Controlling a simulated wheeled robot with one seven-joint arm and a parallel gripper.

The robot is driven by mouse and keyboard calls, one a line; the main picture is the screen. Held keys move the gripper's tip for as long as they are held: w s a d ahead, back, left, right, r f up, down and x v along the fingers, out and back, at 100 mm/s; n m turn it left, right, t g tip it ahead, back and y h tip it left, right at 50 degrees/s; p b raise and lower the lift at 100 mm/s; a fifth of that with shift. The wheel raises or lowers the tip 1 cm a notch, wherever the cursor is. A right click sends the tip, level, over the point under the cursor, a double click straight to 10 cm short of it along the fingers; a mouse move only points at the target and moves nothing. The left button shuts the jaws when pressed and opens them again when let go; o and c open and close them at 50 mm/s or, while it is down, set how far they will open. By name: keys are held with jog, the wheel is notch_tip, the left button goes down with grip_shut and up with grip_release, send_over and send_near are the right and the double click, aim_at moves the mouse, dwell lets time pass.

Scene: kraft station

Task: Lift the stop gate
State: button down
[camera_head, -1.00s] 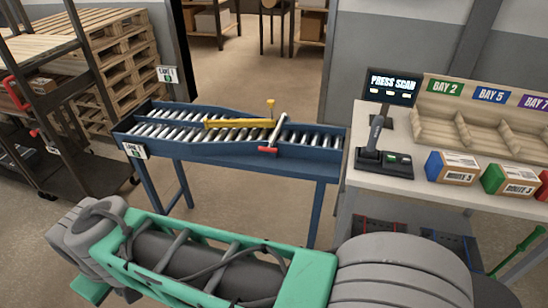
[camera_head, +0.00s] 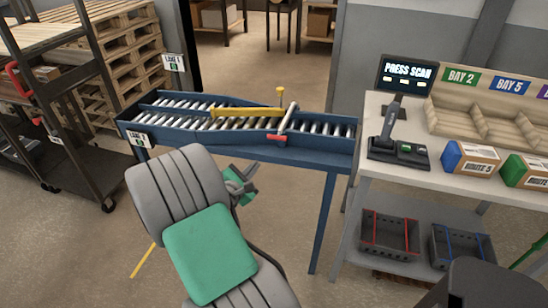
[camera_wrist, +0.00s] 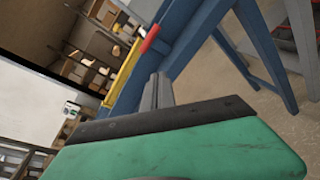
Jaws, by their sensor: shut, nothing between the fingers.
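The roller conveyor (camera_head: 170,122) has a blue frame and grey rollers. A light grey bar with a red end (camera_head: 277,137), which looks like the stop gate, lies across its right half. Its red end hangs over the near rail. A yellow bar (camera_head: 240,112) with a yellow-topped post sits beside it. My gripper (camera_head: 252,178) is in front of the conveyor, below and left of the red end, apart from it. In the wrist view the shut, empty fingers (camera_wrist: 158,88) point toward the blue frame, with the red end (camera_wrist: 150,39) beyond their tips.
A bench (camera_head: 360,200) with a scanner (camera_head: 390,130), a screen and several boxes stands at the right. Two crates (camera_head: 390,232) sit on its lower shelf. A dark cart (camera_head: 75,150) and pallets (camera_head: 125,50) are at the left.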

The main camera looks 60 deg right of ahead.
aim_at(274, 149)
jog(key=s+n+h, duration=0.1)
jog(key=n, duration=0.2)
jog(key=s+d+n+t+h, duration=0.1)
jog(key=n, duration=0.2)
jog(key=s+d+f+n+t, duration=0.1)
jog(key=n, duration=0.2)
jog(key=shift+s+f+h+b, duration=0.1)
jog(key=shift+h+b, duration=0.2)
jog(key=shift+h, duration=0.1)
jog(key=d, duration=0.3)
jog(key=w+d+p, duration=0.1)
jog(key=d, duration=0.6)
jog(key=shift+w+r+p, duration=0.25)
jog(key=shift+w+p, duration=0.05)
jog(key=shift+w, duration=0.05)
jog(key=shift+a, duration=0.1)
